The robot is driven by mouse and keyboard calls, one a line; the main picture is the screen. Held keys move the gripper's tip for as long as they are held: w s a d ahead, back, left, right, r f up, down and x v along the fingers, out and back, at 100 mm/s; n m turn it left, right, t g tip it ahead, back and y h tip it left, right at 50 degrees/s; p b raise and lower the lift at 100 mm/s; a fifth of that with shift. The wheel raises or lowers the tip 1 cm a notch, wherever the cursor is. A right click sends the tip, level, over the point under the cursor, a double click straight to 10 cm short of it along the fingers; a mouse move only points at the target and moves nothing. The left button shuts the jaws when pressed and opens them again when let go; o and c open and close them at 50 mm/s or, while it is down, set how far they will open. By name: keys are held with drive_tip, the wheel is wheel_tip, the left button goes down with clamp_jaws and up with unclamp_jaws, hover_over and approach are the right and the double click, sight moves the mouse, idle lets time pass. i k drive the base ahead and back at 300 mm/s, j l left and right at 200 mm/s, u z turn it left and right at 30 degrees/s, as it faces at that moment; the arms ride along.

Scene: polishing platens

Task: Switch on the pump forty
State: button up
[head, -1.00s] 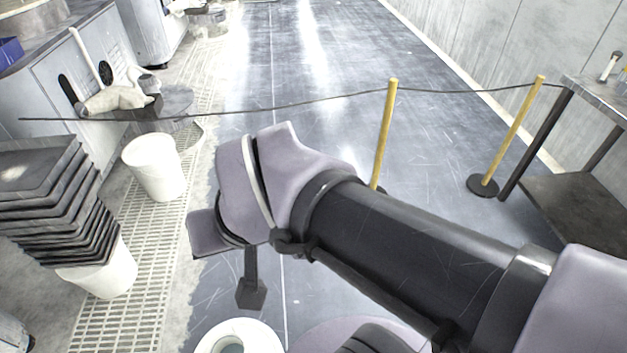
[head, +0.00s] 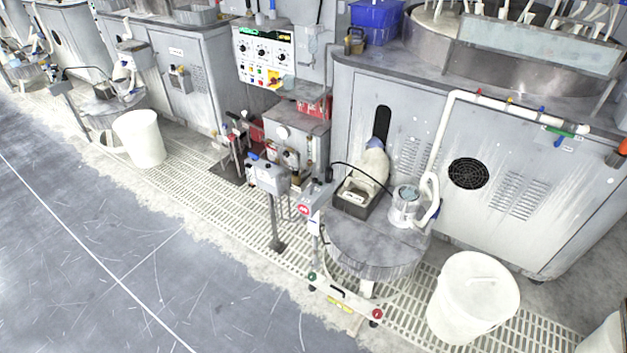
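No label reading forty can be made out, so I cannot tell which unit is pump forty. A small grey pump-like unit (head: 407,203) with a white hose stands on a round grey drum lid (head: 370,250) at the right of centre. A grey control box (head: 268,177) on a post stands left of the drum, with small knobs on top. A second post beside it carries a round red sign (head: 303,210). A green button (head: 312,276) and a red button (head: 377,314) sit low in front of the drum. My gripper is not in view.
A control panel (head: 264,57) with dials and coloured buttons is on the back wall. White bins (head: 140,138) and (head: 472,298) stand left and right. Grey cabinets (head: 480,165) line the back, along a floor grating (head: 215,190). The grey floor (head: 90,260) at lower left is clear.

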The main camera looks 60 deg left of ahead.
sight(315, 180)
drive_tip(key=u, duration=2.1)
drive_tip(key=i+j+z, duration=0.35)
drive_tip(key=i+j, duration=0.25)
drive_tip(key=i, duration=0.4)
drive_tip(key=i+j+z, duration=0.3)
drive_tip(key=i+j, duration=0.55)
drive_tip(key=i, duration=0.05)
